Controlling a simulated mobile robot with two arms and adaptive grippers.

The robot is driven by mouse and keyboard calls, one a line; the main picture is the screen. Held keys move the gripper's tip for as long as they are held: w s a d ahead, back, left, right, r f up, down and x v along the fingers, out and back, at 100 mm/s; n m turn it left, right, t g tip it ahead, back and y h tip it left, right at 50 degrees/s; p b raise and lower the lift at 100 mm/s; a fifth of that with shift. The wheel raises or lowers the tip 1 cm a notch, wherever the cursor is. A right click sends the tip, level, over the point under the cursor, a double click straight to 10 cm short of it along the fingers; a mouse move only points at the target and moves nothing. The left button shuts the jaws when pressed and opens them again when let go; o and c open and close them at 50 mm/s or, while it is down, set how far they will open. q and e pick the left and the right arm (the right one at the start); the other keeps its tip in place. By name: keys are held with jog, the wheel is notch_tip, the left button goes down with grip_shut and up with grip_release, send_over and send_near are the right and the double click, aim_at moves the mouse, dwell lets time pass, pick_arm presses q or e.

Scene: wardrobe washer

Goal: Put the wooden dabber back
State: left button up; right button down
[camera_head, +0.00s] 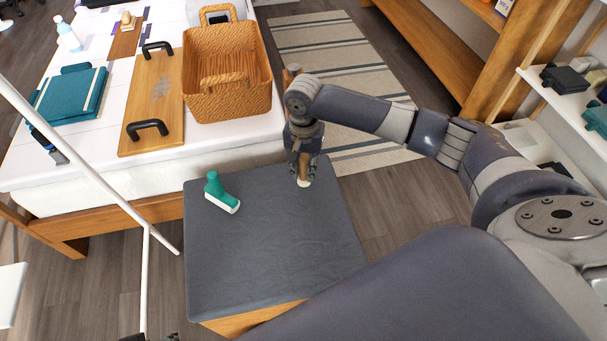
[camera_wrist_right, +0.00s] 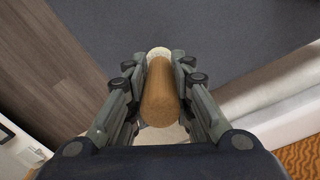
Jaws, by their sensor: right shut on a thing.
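The wooden dabber (camera_wrist_right: 158,92) is a light brown cylinder with a pale, whitish end. My right gripper (camera_wrist_right: 158,82) is shut on it, one finger on each side. In the head view the dabber (camera_head: 303,180) points down from my right gripper (camera_head: 303,166), over the far right part of the dark grey bench top (camera_head: 262,255). I cannot tell whether its pale end touches that top. Only small dark tips, possibly of my left gripper, show at the bottom edge of the head view.
Behind is a white bed with a wicker basket (camera_head: 228,75), a wooden tray (camera_head: 152,105) and folded teal cloth (camera_head: 72,97). The middle of the grey top is clear.

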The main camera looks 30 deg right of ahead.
aim_at(303, 174)
jog(key=shift+w+f, duration=0.1)
jog(key=shift+w, duration=0.3)
notch_tip(303, 174, down, 2)
jog(key=shift+s+f+b, duration=0.1)
jog(key=shift+f+b, duration=0.15)
jog(key=shift+b, duration=0.5)
jog(key=shift+f, duration=0.45)
pick_arm(q)
jog(key=shift+v, duration=0.8)
jog(key=shift+s+a+r, duration=0.1)
jog(key=shift+s+r, duration=0.05)
jog(key=shift+r, duration=0.05)
pick_arm(e)
jog(key=c, duration=1.4)
grip_release()
jog(key=shift+f, duration=0.1)
pick_arm(q)
jog(key=shift+f, duration=0.1)
